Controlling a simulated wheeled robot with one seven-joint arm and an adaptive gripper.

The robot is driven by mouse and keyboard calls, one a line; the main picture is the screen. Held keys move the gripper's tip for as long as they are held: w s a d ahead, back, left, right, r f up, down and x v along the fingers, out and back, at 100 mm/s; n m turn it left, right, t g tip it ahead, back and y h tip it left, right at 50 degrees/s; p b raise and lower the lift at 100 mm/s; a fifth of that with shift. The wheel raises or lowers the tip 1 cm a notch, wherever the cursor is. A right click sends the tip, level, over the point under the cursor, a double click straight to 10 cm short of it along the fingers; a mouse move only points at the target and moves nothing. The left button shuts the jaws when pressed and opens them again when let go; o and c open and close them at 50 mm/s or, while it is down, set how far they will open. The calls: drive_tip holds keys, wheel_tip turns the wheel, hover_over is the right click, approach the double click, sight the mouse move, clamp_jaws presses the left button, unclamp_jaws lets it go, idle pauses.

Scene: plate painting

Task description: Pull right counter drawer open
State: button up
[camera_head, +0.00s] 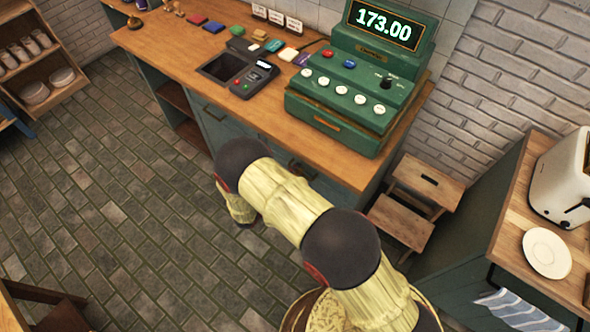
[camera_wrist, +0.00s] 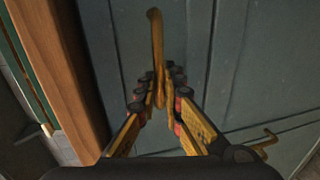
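In the wrist view, a brass bar handle (camera_wrist: 156,40) sits on a grey-green counter front (camera_wrist: 110,35).
The wooden countertop edge (camera_wrist: 62,70) runs close by on the left in the wrist view. Another brass handle (camera_wrist: 266,141) is at lower right. In the head view, a wooden step stool (camera_head: 412,205) stands right of the counter. The tiled floor (camera_head: 110,190) is free at left.

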clamp_jaws()
drive_tip(key=shift+s, duration=0.1)
idle(0.4)
drive_tip(key=f+b+v, duration=0.3)
drive_tip(key=v, duration=1.2)
drive_tip(key=s+f+b+v, duration=0.1)
drive_tip(key=f+b+v, duration=0.2)
drive_tip(key=v, duration=1.2)
drive_tip(key=shift+a+f+b, duration=0.25)
drive_tip(key=shift+a+b, duration=0.05)
drive_tip(key=shift+a, duration=0.15)
drive_tip(key=shift+s, duration=0.1)
drive_tip(key=shift+o, duration=2)
unclamp_jaws()
drive_tip(key=shift+o, duration=0.4)
